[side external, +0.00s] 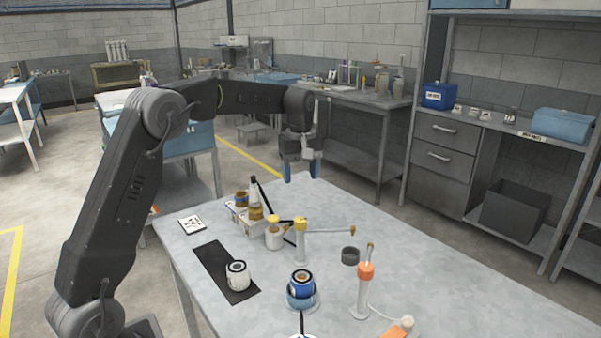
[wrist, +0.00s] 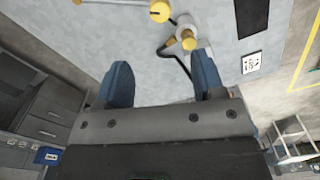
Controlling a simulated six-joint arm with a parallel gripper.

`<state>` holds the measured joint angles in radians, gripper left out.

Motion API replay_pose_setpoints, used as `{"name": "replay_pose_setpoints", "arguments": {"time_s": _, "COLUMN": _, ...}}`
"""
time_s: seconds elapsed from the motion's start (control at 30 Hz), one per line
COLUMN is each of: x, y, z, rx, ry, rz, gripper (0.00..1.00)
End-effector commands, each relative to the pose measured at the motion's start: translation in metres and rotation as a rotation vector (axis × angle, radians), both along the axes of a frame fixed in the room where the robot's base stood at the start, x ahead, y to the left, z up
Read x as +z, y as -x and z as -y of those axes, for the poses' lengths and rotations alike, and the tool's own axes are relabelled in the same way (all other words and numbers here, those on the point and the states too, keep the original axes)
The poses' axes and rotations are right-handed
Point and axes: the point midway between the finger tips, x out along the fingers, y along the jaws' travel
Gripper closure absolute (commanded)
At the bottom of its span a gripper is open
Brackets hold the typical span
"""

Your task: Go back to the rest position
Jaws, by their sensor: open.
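My gripper (side external: 301,174) is open and empty, with blue fingertips pointing down. In the side view it hangs above the far edge of the grey table (side external: 450,275), apart from everything on it. A white and blue reel (side external: 302,285) and a white reel (side external: 237,275) stand upright on the table, well away from the gripper.
The white reel stands on a black mat (side external: 214,262). A yellow-topped post with a side arm (side external: 301,240), an orange-collared post (side external: 364,290), and a tray of bottles (side external: 243,218) stand on the table. A printed card (side external: 191,223) lies at its left edge. The right side is mostly clear.

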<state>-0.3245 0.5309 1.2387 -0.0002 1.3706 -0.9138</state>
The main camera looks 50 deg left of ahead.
Motion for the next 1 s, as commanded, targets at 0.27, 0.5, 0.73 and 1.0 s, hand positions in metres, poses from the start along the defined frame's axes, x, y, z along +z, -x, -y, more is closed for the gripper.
{"name": "replay_pose_setpoints", "arguments": {"time_s": 0.27, "x": 0.002, "y": 0.002, "z": 0.002, "rx": -0.009, "ry": -0.001, "rz": 0.003, "gripper": 0.37}}
{"name": "replay_pose_setpoints", "arguments": {"time_s": 0.5, "x": 0.039, "y": 0.042, "z": 0.043, "rx": -0.212, "ry": -0.032, "rz": 0.083, "gripper": 0.37}}
{"name": "replay_pose_setpoints", "arguments": {"time_s": 0.73, "x": 0.068, "y": 0.121, "z": 0.097, "rx": -0.542, "ry": -0.098, "rz": 0.2, "gripper": 0.37}}
{"name": "replay_pose_setpoints", "arguments": {"time_s": 1.0, "x": 0.058, "y": 0.22, "z": 0.143, "rx": -0.918, "ry": -0.201, "rz": 0.332, "gripper": 0.37}}
